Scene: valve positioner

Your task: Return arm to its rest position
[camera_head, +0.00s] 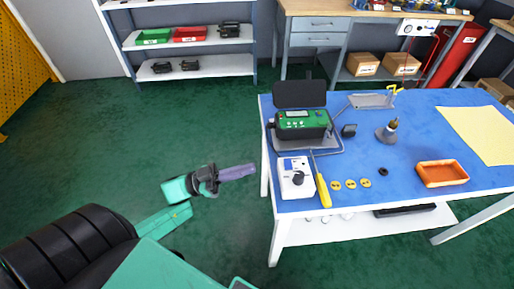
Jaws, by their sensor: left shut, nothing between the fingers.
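My left gripper (238,172) is at the end of my left arm, which comes in from the lower left. Its purple fingers are shut with nothing between them. It hangs over the green floor, just left of the blue-topped table (370,215), apart from the table edge. My right gripper is not in view. The valve positioner may be the green and black instrument (302,121) on the table's left part; I cannot tell for sure.
On the table are a white box with a black knob (297,178), a yellow-handled screwdriver (323,188), several yellow discs (351,184) and an orange tray (442,181). Shelves (190,42) and a workbench (320,25) stand behind. The floor (90,150) at left is clear.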

